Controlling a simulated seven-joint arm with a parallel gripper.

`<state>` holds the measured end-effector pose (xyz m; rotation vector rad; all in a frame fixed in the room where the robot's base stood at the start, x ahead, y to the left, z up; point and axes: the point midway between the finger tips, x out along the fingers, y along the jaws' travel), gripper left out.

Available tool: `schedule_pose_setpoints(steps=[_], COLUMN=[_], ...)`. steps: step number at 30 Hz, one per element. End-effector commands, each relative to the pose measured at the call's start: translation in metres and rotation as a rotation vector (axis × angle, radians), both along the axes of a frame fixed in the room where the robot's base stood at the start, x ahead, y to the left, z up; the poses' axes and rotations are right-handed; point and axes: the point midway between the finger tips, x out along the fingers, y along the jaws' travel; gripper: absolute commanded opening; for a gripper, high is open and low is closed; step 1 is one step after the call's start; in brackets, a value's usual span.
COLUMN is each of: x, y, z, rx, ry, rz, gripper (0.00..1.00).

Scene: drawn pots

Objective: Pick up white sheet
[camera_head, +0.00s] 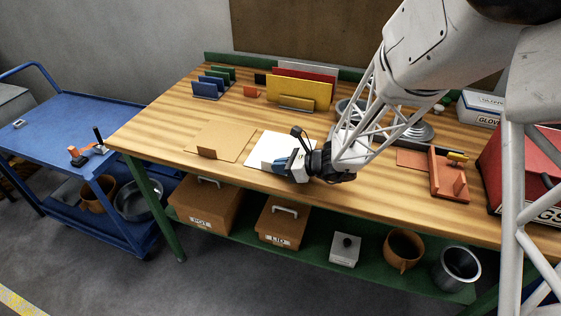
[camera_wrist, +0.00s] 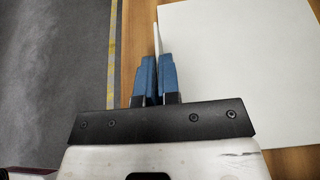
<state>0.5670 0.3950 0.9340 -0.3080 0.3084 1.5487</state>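The white sheet (camera_head: 262,146) lies on the wooden table near its front edge, beside a brown sheet. In the wrist view, the white sheet (camera_wrist: 235,75) fills the upper right. A thin white upright tab (camera_wrist: 156,38) stands along its table-edge side. My gripper (camera_head: 275,164) is low over the sheet's front edge. In the wrist view, its blue fingers (camera_wrist: 156,72) are close together with the tab between them, and they look shut on it. Whether the sheet is raised at all is hard to tell. My gripper hides part of the sheet in the head view.
The brown sheet (camera_head: 222,139) with its own tab lies left. Coloured upright panels (camera_head: 300,88) and small blue and green holders (camera_head: 208,88) stand behind. An orange-brown bracket (camera_head: 448,180) and red box (camera_head: 505,165) stand right. Boxes and pots fill the lower shelf (camera_head: 322,248).

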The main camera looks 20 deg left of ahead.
Motion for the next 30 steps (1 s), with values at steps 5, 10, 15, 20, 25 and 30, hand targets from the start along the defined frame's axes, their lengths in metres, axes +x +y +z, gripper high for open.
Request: schedule_pose_setpoints(steps=[5,10,15,20,25,30], x=[0.000,0.000,-0.006,-0.025,-0.049,-0.073], y=[0.000,0.000,-0.004,-0.018,-0.034,-0.051], z=[0.007,0.020,0.036,0.038,0.041,0.043], rx=[0.001,0.000,0.000,0.000,0.000,0.001], ry=[-0.001,-0.002,0.001,-0.001,-0.001,0.000], rz=[0.000,0.001,0.000,0.000,-0.001,-0.001], gripper=[0.00,0.00,0.00,0.00,0.00,0.00])
